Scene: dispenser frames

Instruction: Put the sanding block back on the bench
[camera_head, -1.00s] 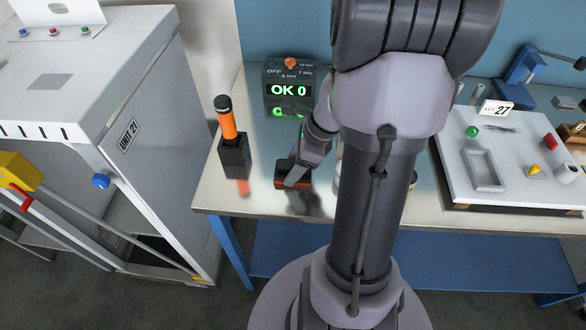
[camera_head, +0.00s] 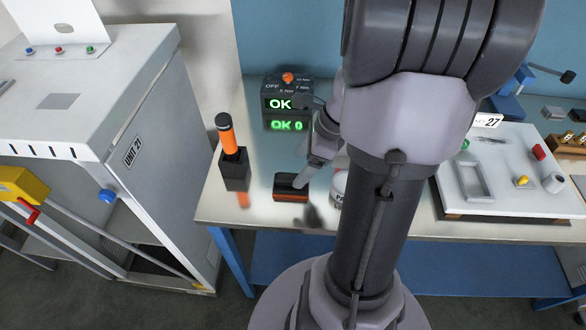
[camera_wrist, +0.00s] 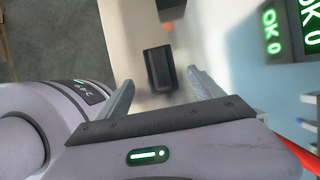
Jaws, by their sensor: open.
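The sanding block (camera_head: 291,187), dark on top with an orange-red lower part, lies on the metal-topped bench (camera_head: 262,222). In the wrist view the block (camera_wrist: 159,68) shows as a dark oblong ahead of my gripper. My gripper (camera_wrist: 160,88) is open, with one finger on each side of the view and nothing held between them. In the head view my gripper (camera_head: 303,181) is just above and right of the block, partly hidden by my arm. The block rests apart from the gripper body; any finger contact cannot be told.
A black holder (camera_head: 235,172) with an orange-handled tool (camera_head: 228,137) stands left of the block. A display box reading OK (camera_head: 287,103) stands behind. A round white container (camera_head: 339,187) is close on the right, partly hidden. A white board (camera_head: 505,170) lies further right.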

